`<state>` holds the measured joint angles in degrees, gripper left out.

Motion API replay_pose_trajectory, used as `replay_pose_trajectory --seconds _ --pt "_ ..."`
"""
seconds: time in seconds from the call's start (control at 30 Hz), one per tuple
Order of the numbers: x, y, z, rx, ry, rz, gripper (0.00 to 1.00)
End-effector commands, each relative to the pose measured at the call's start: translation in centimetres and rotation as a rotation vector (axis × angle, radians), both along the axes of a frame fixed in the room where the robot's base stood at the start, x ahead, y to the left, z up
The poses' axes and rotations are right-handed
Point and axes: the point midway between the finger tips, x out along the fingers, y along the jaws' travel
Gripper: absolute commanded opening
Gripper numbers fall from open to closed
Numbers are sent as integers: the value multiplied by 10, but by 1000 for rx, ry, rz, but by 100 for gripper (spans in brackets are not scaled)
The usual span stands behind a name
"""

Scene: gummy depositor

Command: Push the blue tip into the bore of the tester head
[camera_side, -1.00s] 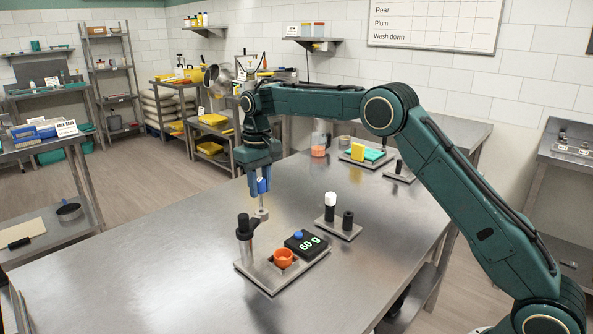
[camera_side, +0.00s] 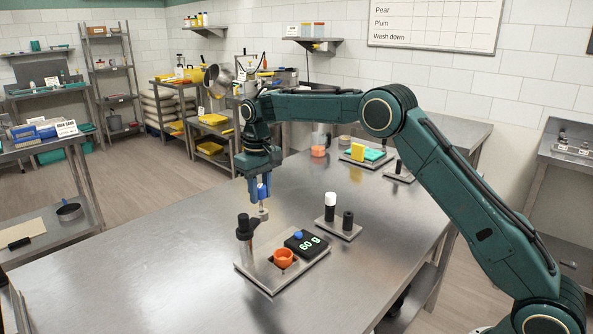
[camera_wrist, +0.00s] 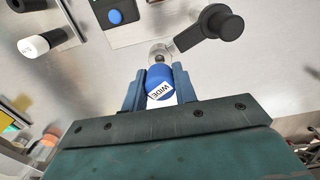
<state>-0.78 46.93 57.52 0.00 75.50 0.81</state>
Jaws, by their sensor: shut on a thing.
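My gripper (camera_wrist: 158,85) is shut on the blue tip (camera_wrist: 159,74), which has a white label reading "WIDE". In the side view, the tip (camera_side: 263,191) hangs upright between the fingers, with its pale lower end downward. The tester head (camera_wrist: 161,51) is a small grey piece at the end of a short arm from the black-topped post (camera_wrist: 226,26). In the side view, the head (camera_side: 262,214) is directly below the tip. The tip's end and the head overlap in the wrist view. The bore is hidden, so I cannot tell how deep the tip is.
The tester's plate (camera_side: 262,279) carries an orange cup (camera_side: 283,257) and a black display (camera_side: 306,243) reading "60 g". A stand (camera_side: 340,229) behind it holds a white-topped peg (camera_side: 330,201) and a black peg (camera_side: 348,220). The table left of the tester is clear.

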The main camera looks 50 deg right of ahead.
Motion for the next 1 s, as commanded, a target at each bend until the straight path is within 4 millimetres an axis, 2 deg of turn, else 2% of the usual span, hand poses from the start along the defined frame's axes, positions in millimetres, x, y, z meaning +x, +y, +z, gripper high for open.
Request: replay_pose_trajectory --seconds 1.0 --pt "0 0 -18 0 1 0 0"
